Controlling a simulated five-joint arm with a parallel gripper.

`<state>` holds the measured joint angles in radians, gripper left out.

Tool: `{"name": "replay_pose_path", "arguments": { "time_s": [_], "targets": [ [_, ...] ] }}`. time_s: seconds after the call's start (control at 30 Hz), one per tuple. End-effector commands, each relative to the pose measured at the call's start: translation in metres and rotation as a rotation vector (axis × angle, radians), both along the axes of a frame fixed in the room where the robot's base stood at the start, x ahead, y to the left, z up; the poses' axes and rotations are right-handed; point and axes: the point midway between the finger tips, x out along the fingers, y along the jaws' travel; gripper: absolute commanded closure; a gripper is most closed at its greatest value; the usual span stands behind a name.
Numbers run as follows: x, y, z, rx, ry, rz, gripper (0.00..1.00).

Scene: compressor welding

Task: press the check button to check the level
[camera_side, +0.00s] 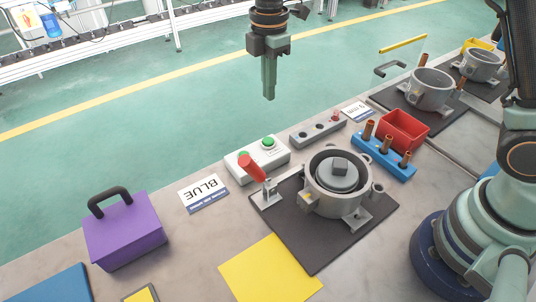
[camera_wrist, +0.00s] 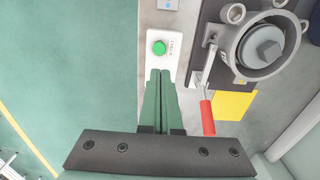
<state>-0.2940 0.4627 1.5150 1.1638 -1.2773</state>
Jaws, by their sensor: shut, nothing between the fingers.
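A white button box (camera_side: 257,160) stands on the table, with a green button (camera_side: 268,143) on its right part. A second green spot on its left part is partly hidden behind a red lever handle (camera_side: 250,168). In the wrist view, a green button (camera_wrist: 159,47) sits beside a label reading CHECK on the box. My gripper (camera_side: 269,98) is shut and empty, pointing down, well above the table. In the wrist view its fingertips (camera_wrist: 160,72) appear just below the green button and cover the lower part of the box.
A compressor housing (camera_side: 338,182) stands on a dark plate right of the box, with the red lever clamp beside it. A grey strip (camera_side: 318,133), a blue rack (camera_side: 383,157) with copper tubes, a red bin (camera_side: 403,131) and a purple toolbox (camera_side: 124,230) are nearby.

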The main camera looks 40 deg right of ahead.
Motion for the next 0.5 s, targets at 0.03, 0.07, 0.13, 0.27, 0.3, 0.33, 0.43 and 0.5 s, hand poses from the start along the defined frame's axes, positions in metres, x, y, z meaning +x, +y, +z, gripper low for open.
{"name": "replay_pose_path", "arguments": {
  "time_s": [0.03, 0.07, 0.13, 0.27, 0.3, 0.33, 0.43, 0.5],
  "targets": [
    [-0.001, 0.0, -0.011, -0.002, 0.006, 0.0, 1.0],
    [-0.001, 0.0, -0.017, -0.002, 0.006, 0.0, 1.0],
    [-0.001, 0.0, -0.031, -0.002, 0.005, 0.0, 1.0],
    [-0.001, 0.0, -0.057, -0.002, 0.006, -0.001, 1.0],
    [-0.001, 0.0, -0.064, -0.002, 0.005, -0.001, 1.0],
    [-0.001, 0.0, -0.07, -0.002, 0.006, -0.001, 1.0],
    [-0.001, 0.0, -0.088, -0.001, 0.004, -0.001, 1.0],
    [-0.001, 0.0, -0.098, -0.001, 0.004, -0.001, 1.0]
  ]
}}
